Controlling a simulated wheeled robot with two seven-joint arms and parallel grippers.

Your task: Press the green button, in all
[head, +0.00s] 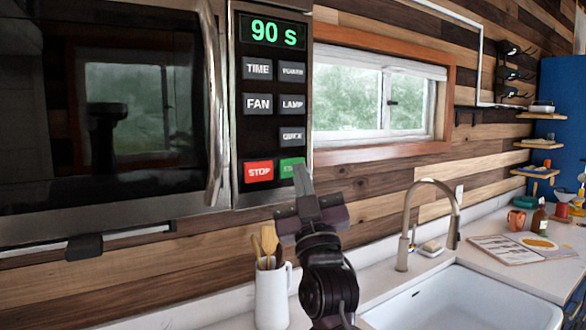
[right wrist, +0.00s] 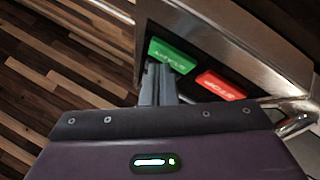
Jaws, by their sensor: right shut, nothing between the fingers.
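The green button (head: 289,168) is at the bottom right of the microwave's control panel (head: 264,130), right of the red STOP button (head: 258,172). My right gripper (head: 301,178) is shut and empty, its tips overlapping the green button's right part in the head view. In the right wrist view the shut fingers (right wrist: 158,82) end at the lower edge of the green button (right wrist: 170,55), with the red button (right wrist: 221,85) to the right. I cannot tell whether the tips touch the button. The panel's display (head: 273,32) reads 90 s. My left gripper is not in view.
Grey TIME, FAN, LAMP and QUICK buttons sit above the green one. The microwave door handle (head: 213,100) stands out left of the panel. Below are a white jug (head: 272,297) with wooden utensils, a tap (head: 407,230) and a sink (head: 465,300).

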